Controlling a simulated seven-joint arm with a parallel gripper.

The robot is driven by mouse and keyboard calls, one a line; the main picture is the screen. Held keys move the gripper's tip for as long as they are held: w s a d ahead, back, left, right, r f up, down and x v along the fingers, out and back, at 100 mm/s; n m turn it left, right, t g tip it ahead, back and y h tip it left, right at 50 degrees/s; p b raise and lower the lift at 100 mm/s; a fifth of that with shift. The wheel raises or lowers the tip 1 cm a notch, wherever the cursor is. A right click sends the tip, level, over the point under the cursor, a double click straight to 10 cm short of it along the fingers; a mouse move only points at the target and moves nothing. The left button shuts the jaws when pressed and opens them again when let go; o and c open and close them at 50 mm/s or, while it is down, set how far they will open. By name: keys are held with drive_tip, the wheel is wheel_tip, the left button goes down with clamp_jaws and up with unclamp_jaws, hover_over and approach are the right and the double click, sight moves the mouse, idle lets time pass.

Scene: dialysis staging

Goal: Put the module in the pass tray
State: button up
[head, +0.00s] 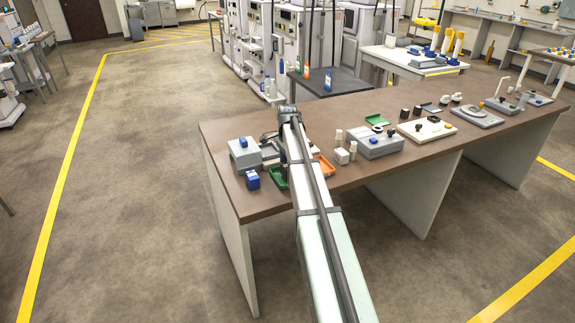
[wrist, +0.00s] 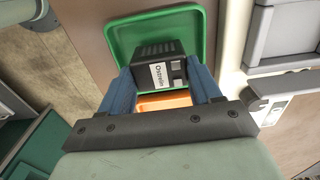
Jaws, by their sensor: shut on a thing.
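The module (wrist: 158,49), a dark box with a white label, is between the blue fingers of my gripper (wrist: 162,76) in the wrist view. My gripper is shut on it. The green tray (wrist: 115,36) lies below and behind the module in that view; I cannot tell whether the module touches it. The green tray also shows in the head view (head: 278,178), partly behind my arm. No tray is readably marked as pass. The module is hidden by my arm in the head view.
An orange tray (head: 327,166) lies right of my arm. A grey box (head: 243,155) and a blue-topped item (head: 252,179) stand left. White bottles (head: 353,150) and a grey device (head: 375,142) stand right. The front left of the brown table (head: 222,185) is bare.

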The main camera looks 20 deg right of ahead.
drive_tip(key=shift+f, duration=0.3)
drive_tip(key=shift+f, duration=0.1)
drive_tip(key=o, duration=1.2)
drive_tip(key=shift+c, duration=0.2)
wheel_tip(320, 180, up, 12)
